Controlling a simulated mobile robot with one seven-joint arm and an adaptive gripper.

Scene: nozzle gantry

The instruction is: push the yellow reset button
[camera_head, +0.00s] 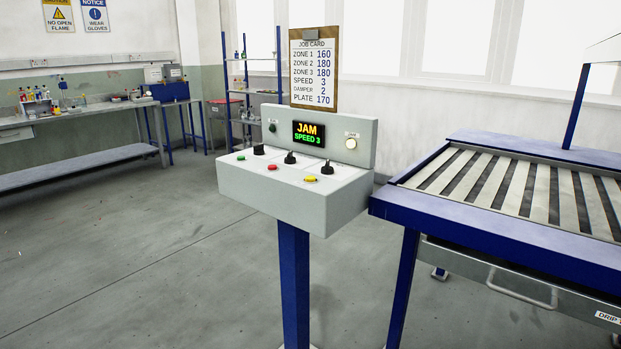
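The yellow reset button (311,179) sits on the top of the grey control console (330,208), toward its right end. A red button (272,168) and a green button (241,158) lie to its left along the front. Several black knobs stand behind them; one black knob (327,168) is just behind and right of the yellow button. The console's display (308,133) reads "JAM" in orange and "SPEED 3" in green. My gripper is not in view.
The console stands on a blue post (294,285). A blue-framed slatted table (480,221) stands close on its right. A job card (313,70) rises behind the console. A workbench (80,120) lines the back left wall. The floor left of the console is clear.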

